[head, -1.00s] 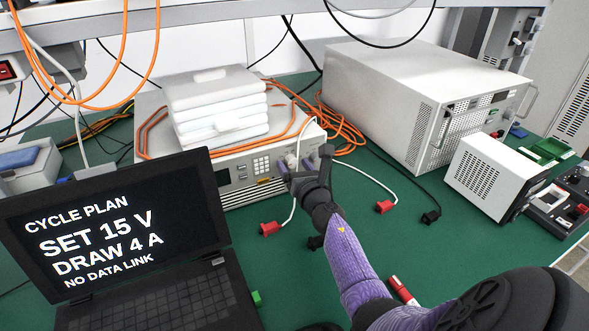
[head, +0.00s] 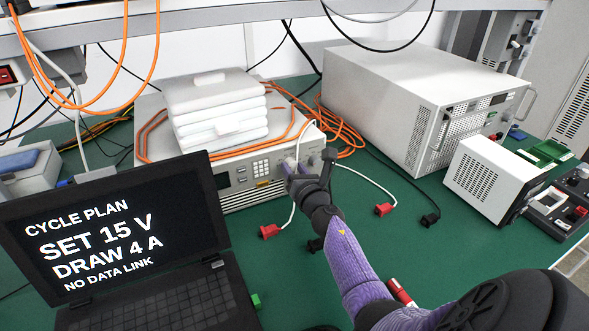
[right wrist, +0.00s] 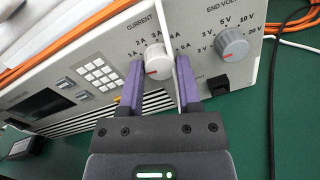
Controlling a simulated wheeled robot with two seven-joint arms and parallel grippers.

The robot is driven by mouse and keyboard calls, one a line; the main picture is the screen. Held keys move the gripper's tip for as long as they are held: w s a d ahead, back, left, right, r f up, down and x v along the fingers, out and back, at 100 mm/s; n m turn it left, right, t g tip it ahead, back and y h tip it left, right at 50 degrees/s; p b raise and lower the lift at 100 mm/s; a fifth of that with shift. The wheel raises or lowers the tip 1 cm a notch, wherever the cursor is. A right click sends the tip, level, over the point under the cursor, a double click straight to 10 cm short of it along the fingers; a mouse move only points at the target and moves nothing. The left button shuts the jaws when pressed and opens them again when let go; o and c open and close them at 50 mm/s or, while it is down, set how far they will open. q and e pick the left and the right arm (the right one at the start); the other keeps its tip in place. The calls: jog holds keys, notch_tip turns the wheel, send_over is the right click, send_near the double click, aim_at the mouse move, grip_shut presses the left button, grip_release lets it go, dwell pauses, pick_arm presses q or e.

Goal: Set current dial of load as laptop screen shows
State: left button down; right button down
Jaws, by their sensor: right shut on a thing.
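The laptop screen (head: 112,228) reads "CYCLE PLAN, SET 15 V, DRAW 4 A, NO DATA LINK". The load (head: 245,180) is a grey box with a keypad and small display, behind the laptop. In the right wrist view its current dial (right wrist: 156,56) is a pale round knob with a red mark toward the lower left. My right gripper (right wrist: 159,72) is shut on this dial, one purple finger on each side. In the head view the right gripper (head: 308,167) covers the dial. My left gripper is out of view.
A grey end-voltage dial (right wrist: 231,44) sits close to the right of my fingers. Red plugs (head: 270,231) and white leads lie in front. A large grey unit (head: 420,95) stands at the right.

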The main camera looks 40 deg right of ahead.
jog(key=m, duration=0.3)
jog(key=shift+p, duration=0.3)
jog(key=shift+m, duration=1.1)
jog(key=shift+m+p, duration=0.3)
jog(key=shift+m, duration=0.5)
jog(key=m, duration=0.3)
jog(key=shift+m+y+p, duration=0.3)
jog(key=shift+y+p, duration=0.05)
jog(key=shift+y, duration=0.05)
jog(key=m, duration=0.2)
jog(key=shift+m, duration=0.3)
jog(key=m+p, duration=0.1)
jog(key=m, duration=0.5)
jog(key=shift+s+d+y, duration=0.1)
jog(key=shift+y, duration=0.2)
jog(key=shift+m+p, duration=0.4)
jog(key=shift+m, duration=3)
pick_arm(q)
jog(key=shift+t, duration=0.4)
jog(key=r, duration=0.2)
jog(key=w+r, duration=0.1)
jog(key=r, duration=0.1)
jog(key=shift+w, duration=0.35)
pick_arm(e)
jog(key=shift+m, duration=0.3)
